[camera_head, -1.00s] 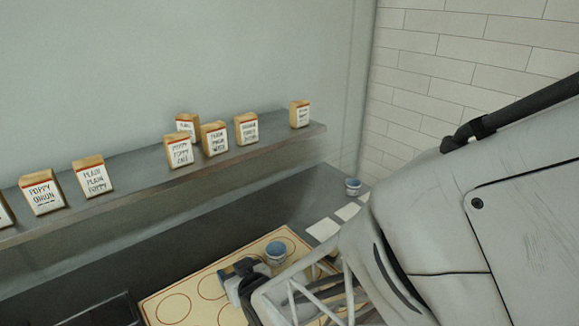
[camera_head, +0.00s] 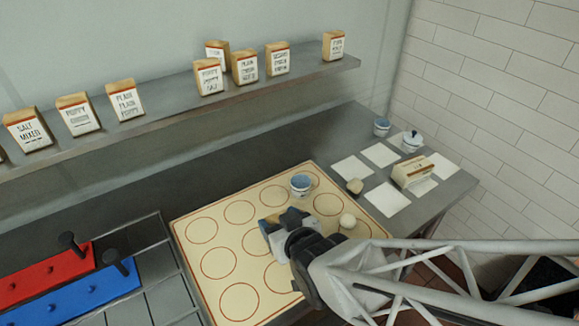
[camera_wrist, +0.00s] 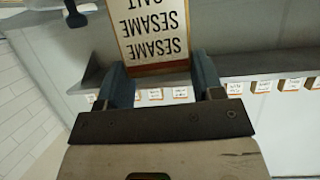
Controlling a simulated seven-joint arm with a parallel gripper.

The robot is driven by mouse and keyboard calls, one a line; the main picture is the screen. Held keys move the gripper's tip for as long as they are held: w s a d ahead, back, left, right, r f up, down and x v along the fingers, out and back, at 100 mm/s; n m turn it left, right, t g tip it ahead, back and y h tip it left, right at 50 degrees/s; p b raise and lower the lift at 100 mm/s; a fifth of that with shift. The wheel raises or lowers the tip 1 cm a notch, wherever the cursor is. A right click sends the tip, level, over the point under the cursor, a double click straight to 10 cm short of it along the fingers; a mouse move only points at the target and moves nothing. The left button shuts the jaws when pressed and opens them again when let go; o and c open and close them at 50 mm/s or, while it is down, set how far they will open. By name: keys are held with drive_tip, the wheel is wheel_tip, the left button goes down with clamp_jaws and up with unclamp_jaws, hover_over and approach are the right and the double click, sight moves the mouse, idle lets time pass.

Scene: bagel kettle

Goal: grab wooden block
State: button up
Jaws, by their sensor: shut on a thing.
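My gripper (camera_wrist: 163,82) is shut on a wooden block (camera_wrist: 150,32) in the wrist view. The block has a white label reading sesame, sesame, salt, upside down in that view, and a tan edge with a red line. In the head view my gripper (camera_head: 278,223) is over the circle-marked board, and the held block is mostly hidden by it. Similar labelled blocks stand in a row on the shelf, among them a salt mixed block (camera_head: 28,130), a poppy onion block (camera_head: 77,115) and a plain poppy block (camera_head: 125,100).

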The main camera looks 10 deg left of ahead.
drive_tip(key=shift+s+d+r, duration=0.1)
drive_tip(key=shift+s+d, duration=0.75)
drive_tip(key=shift+s, duration=0.2)
drive_tip(key=shift+s+d+r, duration=0.1)
drive_tip(key=shift+s+d, duration=0.75)
drive_tip(key=shift+s, duration=0.2)
